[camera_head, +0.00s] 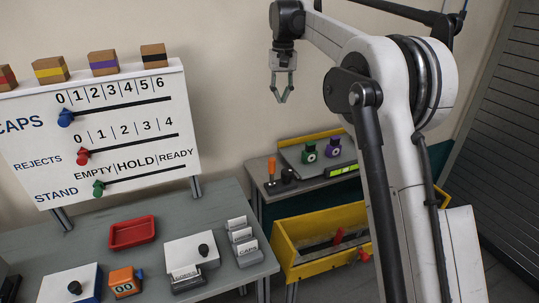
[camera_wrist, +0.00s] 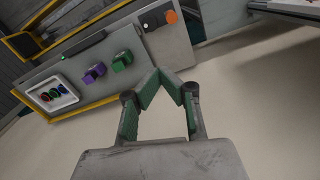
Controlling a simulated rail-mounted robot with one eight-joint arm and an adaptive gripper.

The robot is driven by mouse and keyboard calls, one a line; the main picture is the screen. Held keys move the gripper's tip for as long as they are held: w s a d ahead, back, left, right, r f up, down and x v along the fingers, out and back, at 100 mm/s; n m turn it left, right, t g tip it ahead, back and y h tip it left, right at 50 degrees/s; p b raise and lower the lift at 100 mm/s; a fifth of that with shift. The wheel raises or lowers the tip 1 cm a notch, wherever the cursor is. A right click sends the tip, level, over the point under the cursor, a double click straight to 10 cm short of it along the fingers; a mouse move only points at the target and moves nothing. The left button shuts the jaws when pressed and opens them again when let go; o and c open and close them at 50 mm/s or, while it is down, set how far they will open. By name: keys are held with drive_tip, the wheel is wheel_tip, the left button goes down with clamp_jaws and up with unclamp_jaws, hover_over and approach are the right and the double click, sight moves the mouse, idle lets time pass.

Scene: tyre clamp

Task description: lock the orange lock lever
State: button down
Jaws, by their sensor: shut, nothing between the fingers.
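An upright orange lever (camera_head: 271,168) stands at the left end of the grey bench (camera_head: 318,184), beside a black knobbed part (camera_head: 288,175). In the wrist view an orange round piece (camera_wrist: 171,17) at the top seems to be the same lever seen from above. My gripper (camera_head: 282,101) hangs in the air above and behind the bench, apart from the lever. Its fingertips (camera_wrist: 167,72) meet in the wrist view, with nothing between them. I cannot tell the lever's lock state.
Green (camera_head: 309,152) and purple (camera_head: 333,147) parts stand on the bench behind a lit display (camera_head: 342,171). A yellow bin (camera_head: 283,245) sits in front. A scoreboard (camera_head: 110,130) and a table with a red tray (camera_head: 132,232) are at left. A white tray (camera_wrist: 66,98) holds coloured pieces.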

drive_tip(key=w+a+f+g+p, duration=0.1)
drive_tip(key=w+a+f, duration=0.1)
drive_tip(key=f, duration=0.4)
drive_tip(key=w+a+f+g+p, duration=0.1)
drive_tip(key=w+a+f, duration=0.1)
drive_tip(key=f, duration=0.5)
drive_tip(key=shift+w+a+g+p, duration=0.35)
drive_tip(key=shift+w+g+p, duration=0.05)
drive_tip(key=shift+w, duration=0.5)
drive_tip(key=shift+f, duration=0.25)
drive_tip(key=b, duration=0.1)
approach(272, 173)
drive_tip(key=shift+w+a+f, duration=0.1)
drive_tip(key=shift+w+f, duration=0.25)
drive_tip(key=shift+f, duration=0.55)
drive_tip(key=shift+w+a+f, duration=0.1)
drive_tip(key=shift+w+f, duration=0.3)
drive_tip(key=shift+f, duration=0.55)
drive_tip(key=shift+w+a+f, duration=0.1)
drive_tip(key=shift+w+f, duration=0.25)
drive_tip(key=shift+f, duration=0.55)
drive_tip(key=shift+d, duration=0.1)
